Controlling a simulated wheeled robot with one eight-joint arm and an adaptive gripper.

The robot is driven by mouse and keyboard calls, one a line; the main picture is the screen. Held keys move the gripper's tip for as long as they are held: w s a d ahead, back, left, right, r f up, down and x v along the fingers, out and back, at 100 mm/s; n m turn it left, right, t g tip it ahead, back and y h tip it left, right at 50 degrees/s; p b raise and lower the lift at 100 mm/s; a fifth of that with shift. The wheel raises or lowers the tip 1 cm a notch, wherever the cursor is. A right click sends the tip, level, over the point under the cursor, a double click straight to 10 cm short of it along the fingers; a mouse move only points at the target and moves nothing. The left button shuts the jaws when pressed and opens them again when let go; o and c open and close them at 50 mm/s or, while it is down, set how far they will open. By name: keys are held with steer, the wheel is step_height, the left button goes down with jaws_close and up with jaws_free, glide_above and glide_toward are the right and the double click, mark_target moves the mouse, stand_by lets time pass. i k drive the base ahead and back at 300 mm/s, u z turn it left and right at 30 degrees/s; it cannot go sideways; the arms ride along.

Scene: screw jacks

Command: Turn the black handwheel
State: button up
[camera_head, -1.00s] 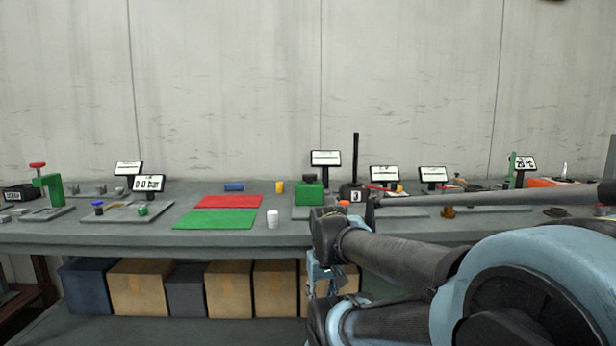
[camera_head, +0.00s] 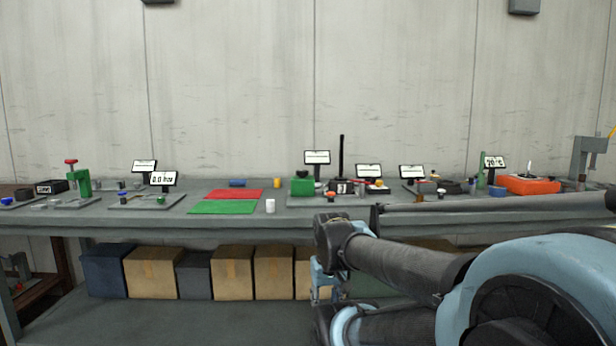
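My arm reaches in from the lower right, in front of the bench. The end of my arm (camera_head: 325,281) hangs below bench-top level, apart from the block. Its fingers cannot be made out.
The grey bench (camera_head: 340,224) spans the view. A black upright post (camera_head: 341,160) stands right of the green block. Boxes (camera_head: 152,271) fill the lower shelf.

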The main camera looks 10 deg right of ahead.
mark_target(302, 173)
steer(key=k, duration=0.4)
steer(key=z, duration=0.75)
steer(key=i, duration=1)
